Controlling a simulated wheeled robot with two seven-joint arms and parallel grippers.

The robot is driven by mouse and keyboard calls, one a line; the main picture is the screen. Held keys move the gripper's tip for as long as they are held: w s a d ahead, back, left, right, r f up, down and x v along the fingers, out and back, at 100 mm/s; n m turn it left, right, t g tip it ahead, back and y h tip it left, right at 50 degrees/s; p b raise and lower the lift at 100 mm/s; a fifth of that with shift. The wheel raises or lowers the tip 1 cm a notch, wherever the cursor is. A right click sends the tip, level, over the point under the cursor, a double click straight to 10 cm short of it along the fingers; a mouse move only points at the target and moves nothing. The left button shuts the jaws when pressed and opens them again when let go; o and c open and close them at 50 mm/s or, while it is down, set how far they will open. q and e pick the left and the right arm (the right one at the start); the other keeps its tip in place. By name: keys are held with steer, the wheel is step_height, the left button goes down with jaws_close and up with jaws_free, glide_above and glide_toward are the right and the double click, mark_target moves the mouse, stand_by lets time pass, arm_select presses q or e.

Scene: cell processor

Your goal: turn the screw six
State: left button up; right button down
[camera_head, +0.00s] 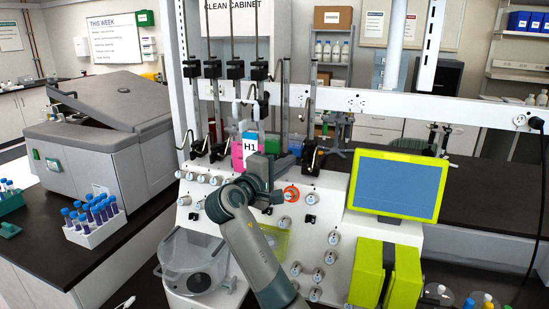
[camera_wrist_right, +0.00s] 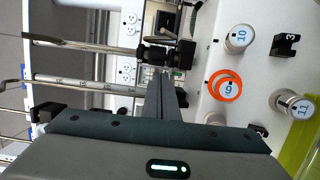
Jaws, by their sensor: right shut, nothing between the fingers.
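The front panel (camera_head: 318,216) carries several round silver screws with numbers. In the right wrist view an orange ring (camera_wrist_right: 238,86) surrounds a screw (camera_wrist_right: 228,90) whose label looks like a 6 or a 9; I cannot tell which. The orange ring also shows in the head view (camera_head: 291,193). Nearby are screws labelled 10 (camera_wrist_right: 239,38) and 11 (camera_wrist_right: 294,104). My right gripper (camera_wrist_right: 167,82) is shut and empty, left of the ringed screw in the wrist view and apart from it. In the head view the right gripper (camera_head: 264,165) is in front of the upper panel. My left gripper is not in view.
A yellow-framed screen (camera_head: 398,185) is to the right, above lime-green blocks (camera_head: 388,272). A clear round vessel (camera_head: 195,262) is at lower left. Black clamps and vertical rods rise behind the panel.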

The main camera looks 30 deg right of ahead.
steer(key=shift+s+d, duration=0.5)
steer(key=shift+s, duration=0.2)
steer(key=shift+w+p, duration=0.1)
steer(key=shift+p, duration=0.2)
